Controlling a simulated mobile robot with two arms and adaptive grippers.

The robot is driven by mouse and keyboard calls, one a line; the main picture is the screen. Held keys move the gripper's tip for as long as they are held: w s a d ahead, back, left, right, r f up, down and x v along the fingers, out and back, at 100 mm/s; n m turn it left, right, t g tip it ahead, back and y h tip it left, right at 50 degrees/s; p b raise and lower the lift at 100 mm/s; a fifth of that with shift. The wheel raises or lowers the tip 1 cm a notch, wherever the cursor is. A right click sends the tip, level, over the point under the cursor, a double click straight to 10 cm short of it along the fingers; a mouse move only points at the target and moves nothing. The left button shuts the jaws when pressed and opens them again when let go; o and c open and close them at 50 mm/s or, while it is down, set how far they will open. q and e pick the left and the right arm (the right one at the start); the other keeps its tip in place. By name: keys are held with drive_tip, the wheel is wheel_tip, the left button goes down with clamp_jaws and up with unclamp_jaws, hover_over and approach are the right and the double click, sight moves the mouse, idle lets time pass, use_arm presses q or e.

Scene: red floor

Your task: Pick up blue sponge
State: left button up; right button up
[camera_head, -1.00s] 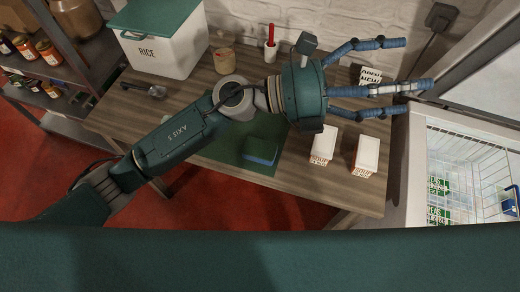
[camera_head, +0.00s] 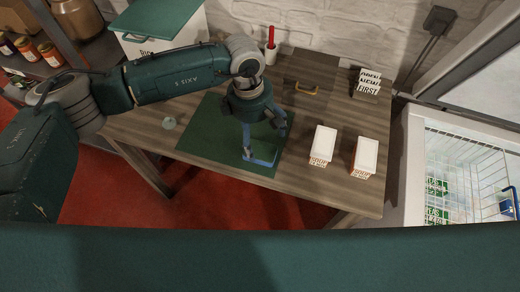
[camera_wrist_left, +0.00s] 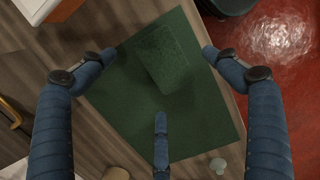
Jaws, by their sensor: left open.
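The sponge (camera_head: 266,153), blue at its sides with a dark green top, lies on a dark green mat (camera_head: 203,132) near the table's front edge. My left gripper (camera_head: 263,143) points down over it with its fingers spread, hiding part of it. In the left wrist view the sponge's green top (camera_wrist_left: 168,58) shows between the three open fingers (camera_wrist_left: 145,84), nearer the right fingertip. The gripper is empty; whether a finger touches the sponge is unclear. My right gripper is not seen.
Two white-topped cartons (camera_head: 322,145) (camera_head: 365,156) stand right of the mat. A lettered sign (camera_head: 367,82) and a brass handle (camera_head: 306,89) are farther back. A rice bin (camera_head: 184,29) stands back left. An open freezer (camera_head: 465,175) is at right. The mat's left part is clear.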

sight(261, 146)
use_arm(q)
drive_tip(key=shift+d+f+p, duration=0.1)
drive_tip(key=shift+f+p, duration=0.25)
drive_tip(key=shift+f, duration=0.25)
drive_tip(key=f, duration=0.1)
drive_tip(key=f+p, duration=0.1)
drive_tip(key=f, duration=0.1)
drive_tip(key=shift+d+f+p, duration=0.2)
drive_tip(key=shift+f+p, duration=0.1)
drive_tip(key=shift+f, duration=0.45)
drive_tip(key=shift+c, duration=0.3)
drive_tip(key=c, duration=0.8)
drive_tip(key=shift+c, duration=0.2)
drive_tip(key=shift+w, duration=0.1)
wheel_tip(261, 146, up, 20)
drive_tip(key=b, duration=0.5)
